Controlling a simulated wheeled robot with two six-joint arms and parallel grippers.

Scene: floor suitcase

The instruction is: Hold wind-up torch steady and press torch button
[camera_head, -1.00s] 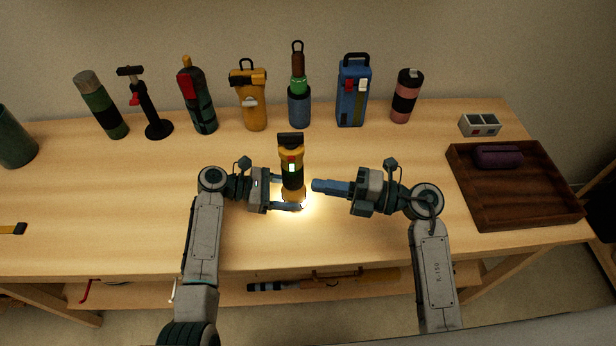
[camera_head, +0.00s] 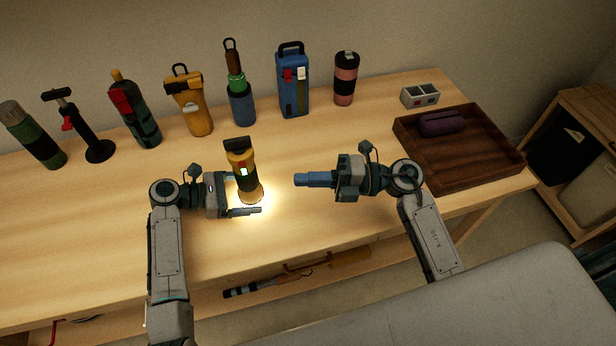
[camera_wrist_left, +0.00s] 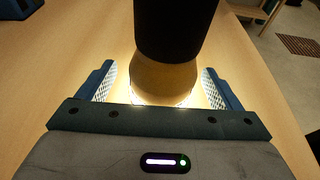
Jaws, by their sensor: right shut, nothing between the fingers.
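The wind-up torch (camera_head: 251,186), yellow and dark with a black top, stands upright on the table. In the left wrist view the torch (camera_wrist_left: 165,80) stands between the two blue fingers, with a gap on each side. My right gripper (camera_head: 298,179) is shut and empty, to the right of the torch and apart from it.
A row of items stands at the back, including a yellow lantern-like item (camera_head: 195,112), a blue case (camera_head: 294,90) and a pink-black cylinder (camera_head: 345,80). A dark wooden tray (camera_head: 480,171) holding a purple case (camera_head: 442,123) lies right. The tabletop between gripper and tray is mostly clear.

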